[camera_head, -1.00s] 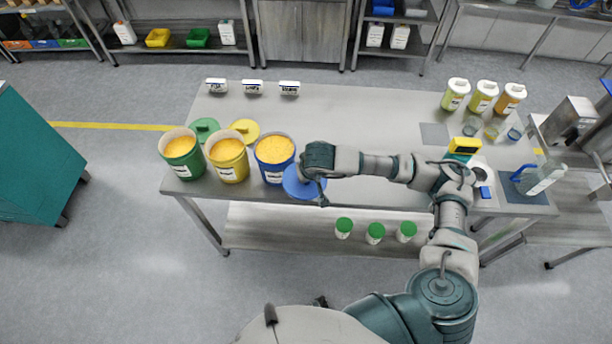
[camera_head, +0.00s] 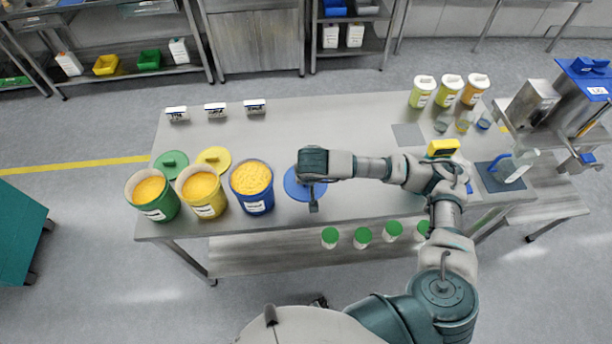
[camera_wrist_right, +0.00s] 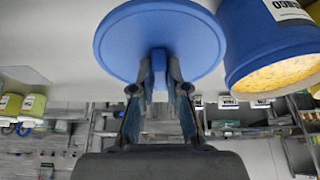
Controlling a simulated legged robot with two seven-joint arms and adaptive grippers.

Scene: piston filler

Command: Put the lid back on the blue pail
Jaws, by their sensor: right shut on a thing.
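The blue pail (camera_head: 256,203) stands on the table, open and full of yellow-orange contents. It also shows in the right wrist view (camera_wrist_right: 270,40), at the upper right. The blue lid (camera_head: 297,188) is just right of the pail in the head view, apart from it. In the right wrist view the lid (camera_wrist_right: 120,45) shows as a round disc with its handle between my fingers. My right gripper (camera_wrist_right: 160,75) is shut on that handle; in the head view my wrist partly covers the lid. My left gripper is not in view.
A green pail (camera_head: 160,208) and a yellow pail (camera_head: 208,207) stand open left of the blue one. Their green lid (camera_head: 171,165) and yellow lid (camera_head: 214,159) lie behind them. Small labelled blocks (camera_head: 215,110) stand at the back. The table's middle is clear.

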